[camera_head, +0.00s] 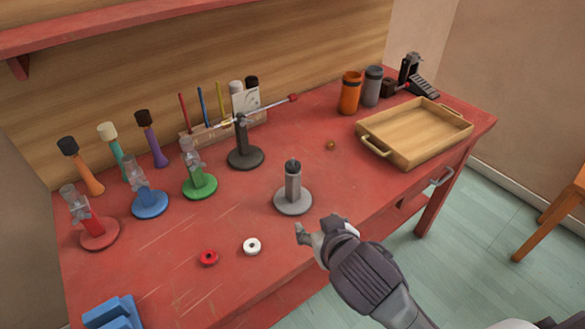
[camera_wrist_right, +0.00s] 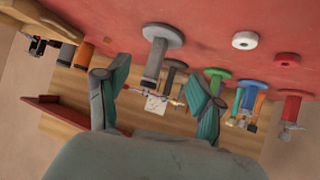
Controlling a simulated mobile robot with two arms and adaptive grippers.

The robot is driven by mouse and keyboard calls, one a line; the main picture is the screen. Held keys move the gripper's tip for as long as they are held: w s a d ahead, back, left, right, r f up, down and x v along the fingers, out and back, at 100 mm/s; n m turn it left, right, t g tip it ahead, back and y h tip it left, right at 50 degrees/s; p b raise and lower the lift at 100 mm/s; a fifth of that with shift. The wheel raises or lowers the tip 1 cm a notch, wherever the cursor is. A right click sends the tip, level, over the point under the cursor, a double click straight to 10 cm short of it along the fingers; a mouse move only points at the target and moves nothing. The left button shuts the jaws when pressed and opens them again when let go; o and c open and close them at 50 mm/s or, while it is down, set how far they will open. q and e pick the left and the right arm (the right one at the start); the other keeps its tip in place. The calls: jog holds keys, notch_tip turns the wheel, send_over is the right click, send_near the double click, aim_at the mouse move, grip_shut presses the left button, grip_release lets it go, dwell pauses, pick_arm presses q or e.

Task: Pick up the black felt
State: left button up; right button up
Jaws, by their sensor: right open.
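A grey stand (camera_head: 293,198) with a round base stands upright at the middle of the red table. A small black piece (camera_head: 292,168) sits around its top; it looks like the black felt, but I cannot be sure. A red ring (camera_head: 208,257) and a white ring (camera_head: 252,246) lie flat near the front edge. My right gripper (camera_head: 305,236) is in front of the grey stand, apart from it. In the right wrist view its fingers (camera_wrist_right: 160,82) are spread and empty, with the grey stand (camera_wrist_right: 156,56) beyond them. My left gripper is not in view.
Red (camera_head: 94,231), blue (camera_head: 149,202) and green (camera_head: 200,184) stands and several dark- or pale-headed mallets occupy the left. A dark stand (camera_head: 244,155) with a rod is behind the grey one. A wooden tray (camera_head: 452,127) and an orange canister (camera_head: 350,93) are right.

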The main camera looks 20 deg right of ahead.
jog(key=w+r+t, duration=0.2)
jog(key=w+r, duration=0.1)
jog(key=r, duration=0.3)
send_near(295, 168)
jog(key=x, duration=0.3)
jog(key=shift+m, duration=0.3)
jog(key=p+x, duration=0.1)
jog(key=x, duration=0.4)
jog(key=shift+w+f, duration=0.15)
jog(key=shift+w, duration=0.15)
jog(key=shift+t, duration=0.3)
jog(key=c, duration=0.7)
